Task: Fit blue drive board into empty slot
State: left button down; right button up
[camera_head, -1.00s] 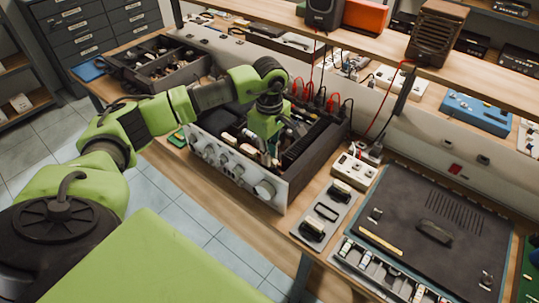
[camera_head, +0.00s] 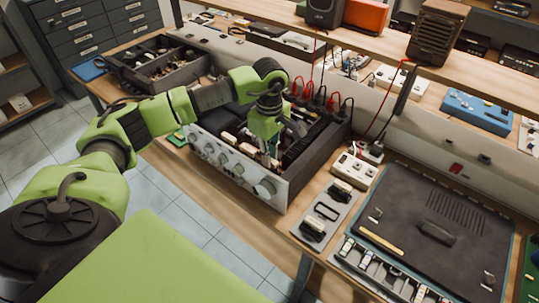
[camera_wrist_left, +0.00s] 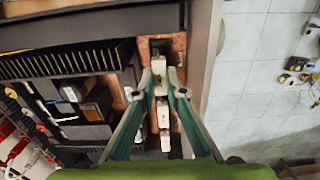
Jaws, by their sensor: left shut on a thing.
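The open hifi chassis (camera_head: 284,188), with knobs on its silver front, stands on the bench in the head view. My left gripper (camera_head: 268,148) points down inside it, near the front panel. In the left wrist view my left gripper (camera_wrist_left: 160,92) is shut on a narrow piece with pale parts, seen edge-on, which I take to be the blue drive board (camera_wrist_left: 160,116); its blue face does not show. A copper-brown board area (camera_wrist_left: 178,48) lies around and below the fingertips. The slot under the held piece is hidden, so I cannot tell whether it is seated. My right gripper is out of view.
A black finned heatsink (camera_wrist_left: 60,64) runs close beside the fingers. Red and black leads (camera_head: 318,97) stand at the chassis rear. A small tray (camera_head: 325,212) and a large dark lid panel (camera_head: 440,232) lie to the right. A parts box (camera_head: 165,68) stands behind left.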

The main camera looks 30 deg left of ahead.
pick_arm(q)
jog(key=shift+f+b, duration=0.4)
dwell(0.3)
jog(key=c, duration=2)
grip_release()
notch_tip(320, 180, up, 12)
